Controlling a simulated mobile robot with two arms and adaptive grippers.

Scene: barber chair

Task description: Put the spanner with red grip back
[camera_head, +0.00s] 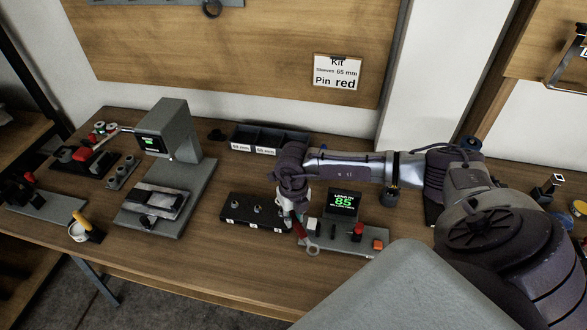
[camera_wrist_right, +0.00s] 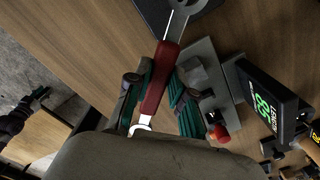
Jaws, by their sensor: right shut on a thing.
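The spanner with red grip (camera_head: 299,229) is held in my right gripper (camera_head: 291,205), above the front part of the bench. In the head view its ring-like metal end (camera_head: 313,249) hangs down toward the bench's front edge. In the right wrist view the red grip (camera_wrist_right: 158,80) lies between both fingers of my right gripper (camera_wrist_right: 159,98), with a metal jaw (camera_wrist_right: 184,8) beyond it at the top. The fingers are closed on the grip. My left gripper is not in view.
A small display reading 85 (camera_head: 343,203) and a plate with a red knob (camera_head: 357,232) stand close to the spanner. A black block with pegs (camera_head: 255,212) is left of it. A grey press (camera_head: 175,135) stands further left. A wooden board (camera_head: 240,50) backs the bench (camera_head: 205,228).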

